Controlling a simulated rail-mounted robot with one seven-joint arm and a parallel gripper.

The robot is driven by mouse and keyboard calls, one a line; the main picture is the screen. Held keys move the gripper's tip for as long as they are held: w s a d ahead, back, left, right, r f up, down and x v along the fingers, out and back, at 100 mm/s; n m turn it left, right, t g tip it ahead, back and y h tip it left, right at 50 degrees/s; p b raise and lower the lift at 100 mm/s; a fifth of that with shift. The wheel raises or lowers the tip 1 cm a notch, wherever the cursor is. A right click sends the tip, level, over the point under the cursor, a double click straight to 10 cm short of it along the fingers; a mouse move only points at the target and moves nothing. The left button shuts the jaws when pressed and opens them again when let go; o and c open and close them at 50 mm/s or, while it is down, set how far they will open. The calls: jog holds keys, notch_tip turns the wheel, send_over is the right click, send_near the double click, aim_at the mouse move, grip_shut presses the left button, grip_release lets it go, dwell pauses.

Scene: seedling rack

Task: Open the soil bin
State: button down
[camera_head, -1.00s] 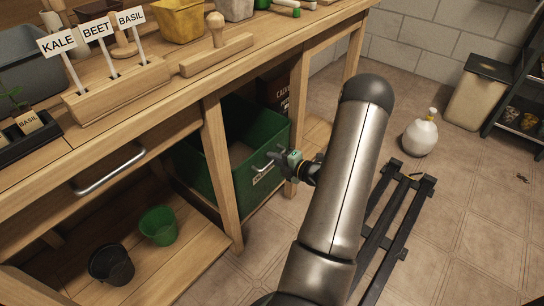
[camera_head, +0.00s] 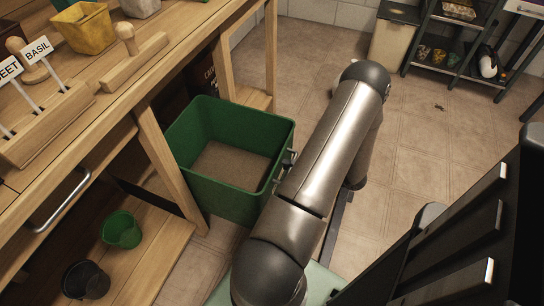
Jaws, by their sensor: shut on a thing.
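The soil bin (camera_head: 215,188) is a green open-topped box with brown soil (camera_head: 230,167) inside. It stands out from under the wooden bench (camera_head: 155,135), and its whole top opening shows. My gripper (camera_head: 284,164) is at the bin's right-hand front face, mostly hidden behind my arm. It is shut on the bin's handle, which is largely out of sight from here.
A green pot (camera_head: 121,230) and a black pot (camera_head: 86,280) stand on the bench's lower shelf. A metal bar handle (camera_head: 62,203) sticks out from the bench front. Tiled floor (camera_head: 420,150) is free to the right. A dark shelf rack (camera_head: 450,45) stands at the back.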

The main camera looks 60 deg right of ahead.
jog(key=shift+f+v, duration=0.25)
jog(key=shift+v, duration=1)
jog(key=c, duration=1.5)
grip_release()
jog(key=shift+c, duration=0.2)
jog(key=shift+s, duration=0.1)
jog(key=p+v, duration=0.2)
jog(key=v, duration=1.5)
jog(key=shift+s, duration=0.2)
